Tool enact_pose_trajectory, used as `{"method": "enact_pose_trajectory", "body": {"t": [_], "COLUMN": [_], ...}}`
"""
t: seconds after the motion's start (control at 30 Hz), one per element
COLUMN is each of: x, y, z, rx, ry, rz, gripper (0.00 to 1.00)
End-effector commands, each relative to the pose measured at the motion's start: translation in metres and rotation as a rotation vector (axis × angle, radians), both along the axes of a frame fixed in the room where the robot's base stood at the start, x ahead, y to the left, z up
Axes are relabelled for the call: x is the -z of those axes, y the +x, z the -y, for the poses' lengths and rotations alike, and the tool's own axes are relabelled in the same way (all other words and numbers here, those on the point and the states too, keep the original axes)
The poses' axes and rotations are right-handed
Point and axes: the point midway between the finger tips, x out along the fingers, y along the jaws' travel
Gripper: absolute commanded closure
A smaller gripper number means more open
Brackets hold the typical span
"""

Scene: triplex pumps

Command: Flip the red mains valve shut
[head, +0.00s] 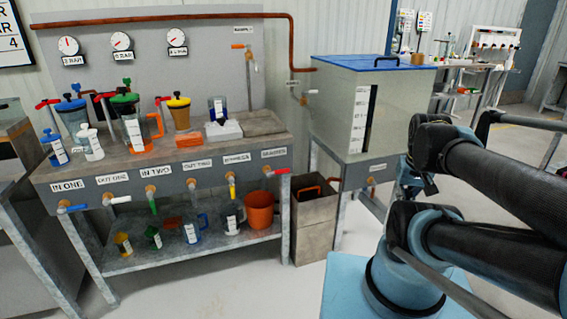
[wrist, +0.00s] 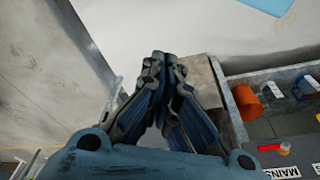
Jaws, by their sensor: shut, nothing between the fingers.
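The red mains valve handle (head: 279,171) is at the right end of the valve row on the bench front in the head view. It lies about level, pointing right from its brass body, below a label that seems to read MAINS. In the wrist view a small red part (wrist: 284,150) shows beside the MAINS label at the lower right. My gripper (wrist: 164,60) is shut and empty, with its fingertips together. It is to the left of the red part in the wrist view, apart from it. In the head view my arm is at the right and my fingers cannot be made out.
The bench (head: 150,176) carries cups and bottles. Several other valves line its front. An orange bucket (head: 259,208) stands on the lower shelf, below the red handle. A brown bin (head: 315,225) and a large tank (head: 343,115) stand to the right. Floor in front is clear.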

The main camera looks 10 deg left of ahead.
Motion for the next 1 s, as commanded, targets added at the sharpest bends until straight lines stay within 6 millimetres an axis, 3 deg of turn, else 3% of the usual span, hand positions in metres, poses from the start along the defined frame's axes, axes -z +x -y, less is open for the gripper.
{"method": "enact_pose_trajectory", "body": {"t": [0.17, 0.47, 0.77, 1.0], "x": [-0.024, -0.07, -0.099, -0.107], "y": [0.026, 0.092, 0.155, 0.194], "z": [-0.013, -0.065, -0.145, -0.227], "rx": [-0.049, -0.164, -0.279, -0.37], "ry": [0.0, 0.002, 0.002, 0.005], "rz": [0.0, 0.0, -0.001, -0.001], "gripper": [1.0, 1.0, 1.0, 1.0]}}
